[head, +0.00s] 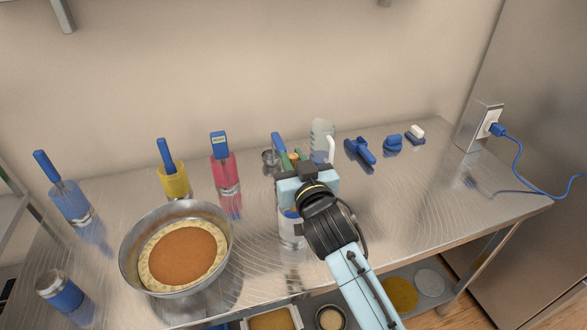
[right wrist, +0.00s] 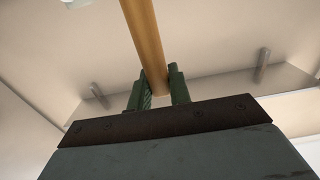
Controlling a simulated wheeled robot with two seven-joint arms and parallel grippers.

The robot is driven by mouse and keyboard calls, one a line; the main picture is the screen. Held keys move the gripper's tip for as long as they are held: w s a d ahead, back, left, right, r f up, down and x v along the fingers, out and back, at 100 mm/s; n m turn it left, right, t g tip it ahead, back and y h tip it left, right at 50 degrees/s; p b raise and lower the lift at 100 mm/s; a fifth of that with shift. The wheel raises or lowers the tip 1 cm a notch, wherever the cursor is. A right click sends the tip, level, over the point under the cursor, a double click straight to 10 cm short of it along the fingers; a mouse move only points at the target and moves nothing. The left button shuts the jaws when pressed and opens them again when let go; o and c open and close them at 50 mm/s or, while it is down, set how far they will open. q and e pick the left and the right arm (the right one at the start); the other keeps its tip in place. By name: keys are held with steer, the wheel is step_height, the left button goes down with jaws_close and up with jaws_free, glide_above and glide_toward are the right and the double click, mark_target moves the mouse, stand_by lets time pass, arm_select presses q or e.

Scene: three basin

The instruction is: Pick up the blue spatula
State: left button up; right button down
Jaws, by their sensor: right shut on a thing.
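The blue spatula (head: 278,142) shows its blue end just above my right gripper in the head view, with a bit of tan handle below it. My right gripper (head: 293,160) is over the metal table and shut on the tan, round handle (right wrist: 143,40), which stands between its green fingers in the right wrist view (right wrist: 158,88). A pale container (head: 290,235) with something blue at its top is partly hidden under my right wrist. I cannot tell whether the spatula touches it. My left gripper is not in view.
A large metal bowl (head: 130,262) with a pie stands left. Blue-handled tools stand in blue (head: 72,205), yellow (head: 175,183) and red (head: 225,175) containers. A clear jug (head: 321,135) is behind my gripper. Blue brushes (head: 360,151) lie to its right.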

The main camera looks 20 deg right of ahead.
step_height(320, 180, up, 16)
steer(key=p, duration=0.1)
stand_by(0.4)
steer(key=c, duration=2)
jaws_free()
jaws_close()
